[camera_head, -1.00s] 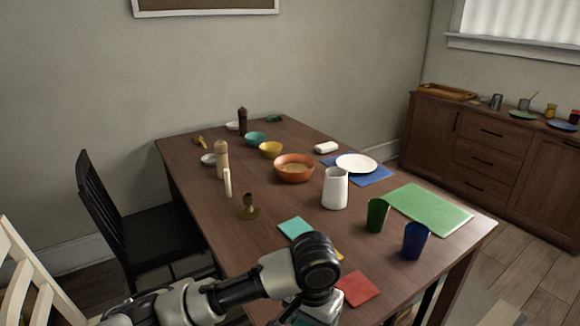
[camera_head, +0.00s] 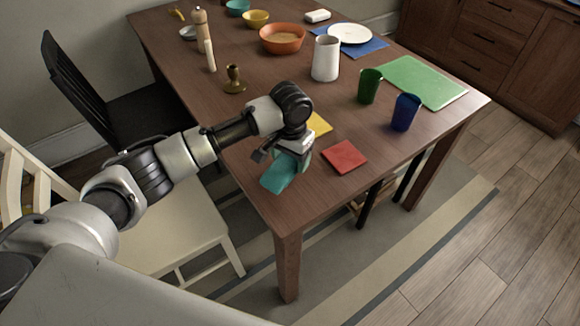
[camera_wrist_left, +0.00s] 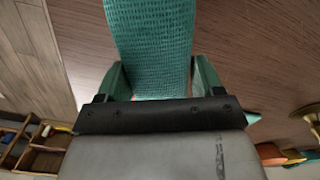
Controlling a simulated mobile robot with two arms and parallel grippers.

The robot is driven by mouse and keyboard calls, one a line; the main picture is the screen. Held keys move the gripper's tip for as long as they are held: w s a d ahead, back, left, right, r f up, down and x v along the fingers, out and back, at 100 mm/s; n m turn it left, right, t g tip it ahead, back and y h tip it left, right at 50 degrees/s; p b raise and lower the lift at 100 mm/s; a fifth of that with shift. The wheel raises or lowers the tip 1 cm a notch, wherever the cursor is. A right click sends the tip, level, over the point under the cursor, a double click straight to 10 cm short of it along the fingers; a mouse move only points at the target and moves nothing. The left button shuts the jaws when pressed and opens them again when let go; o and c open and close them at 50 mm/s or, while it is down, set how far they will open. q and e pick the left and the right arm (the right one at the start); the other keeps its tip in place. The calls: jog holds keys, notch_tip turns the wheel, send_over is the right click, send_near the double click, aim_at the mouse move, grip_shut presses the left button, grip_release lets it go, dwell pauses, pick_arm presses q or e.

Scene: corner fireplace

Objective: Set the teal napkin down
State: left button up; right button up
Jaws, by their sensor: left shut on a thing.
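The teal napkin (camera_head: 278,176) is held by my left gripper (camera_head: 293,152) over the front left corner of the brown table (camera_head: 262,192). In the left wrist view the napkin (camera_wrist_left: 150,45) runs out between the two fingers, woven and fairly flat. I cannot tell whether its lower end touches the tabletop. A second teal piece (camera_wrist_left: 252,117) shows at the right edge of the wrist view, near a brass base. In the head view my wrist hides that area. My right gripper is not in view.
A red napkin (camera_head: 345,157) lies right of the gripper, and a yellow one (camera_head: 319,125) is partly hidden behind it. Behind stand a brass candle holder (camera_head: 235,80), a white jug (camera_head: 326,60), a green cup (camera_head: 369,88) and a blue cup (camera_head: 405,113). A cream chair (camera_head: 185,232) is left.

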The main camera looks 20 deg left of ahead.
aim_at(290, 168)
pick_arm(q)
jog(key=shift+w+f, duration=0.1)
jog(key=shift+f, duration=1.95)
jog(key=o, duration=0.9)
jog(key=shift+f, duration=0.1)
notch_tip(290, 168, up, 12)
jog(key=shift+r+p, duration=0.15)
jog(key=shift+p, duration=0.2)
